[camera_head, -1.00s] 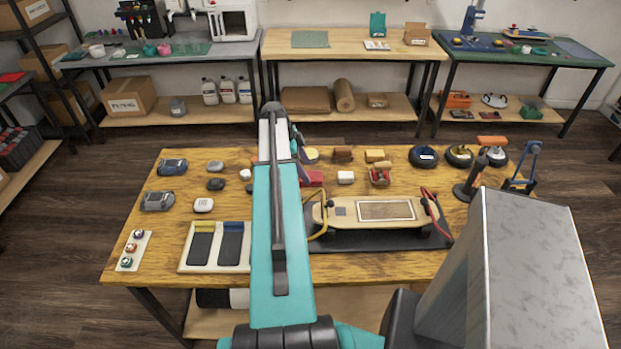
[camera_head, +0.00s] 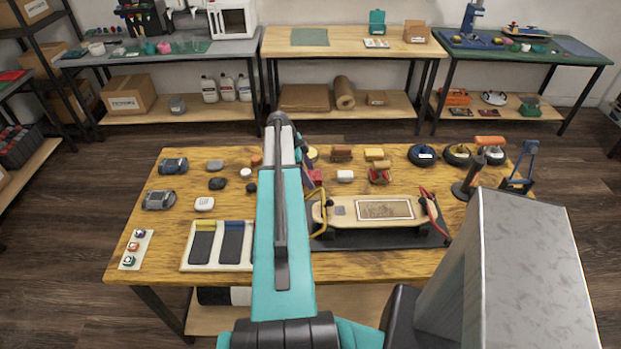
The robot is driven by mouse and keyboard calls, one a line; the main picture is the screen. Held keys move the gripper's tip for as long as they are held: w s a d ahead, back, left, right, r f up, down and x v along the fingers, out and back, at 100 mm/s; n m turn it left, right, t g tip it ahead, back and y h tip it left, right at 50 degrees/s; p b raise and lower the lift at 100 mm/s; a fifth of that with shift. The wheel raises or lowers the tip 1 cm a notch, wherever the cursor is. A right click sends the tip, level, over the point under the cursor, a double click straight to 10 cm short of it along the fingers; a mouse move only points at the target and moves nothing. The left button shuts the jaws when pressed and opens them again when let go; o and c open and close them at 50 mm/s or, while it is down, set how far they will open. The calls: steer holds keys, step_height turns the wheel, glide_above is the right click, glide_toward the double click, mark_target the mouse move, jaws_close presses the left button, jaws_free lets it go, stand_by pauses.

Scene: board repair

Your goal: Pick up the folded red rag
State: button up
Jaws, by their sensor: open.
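A red, flat-looking piece that looks like the folded red rag (camera_head: 314,177) lies on the wooden workbench (camera_head: 150,232), just right of my teal arm. The arm covers its left part, so its full outline and folds are hidden. My arm reaches forward over the middle of the bench. A small part of my arm's far end shows close to the red piece, at its upper left. My gripper's fingers are hidden behind the arm. Whether they touch the red piece cannot be told.
A skateboard (camera_head: 340,212) on a dark mat lies right of the arm. Wheels and a blue stand (camera_head: 523,165) are at the right. A tray (camera_head: 190,262) with dark pads lies left.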

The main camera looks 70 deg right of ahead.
steer(key=c, duration=1.1)
steer(key=shift+r+b, duration=1.4)
steer(key=shift+r, duration=3.6)
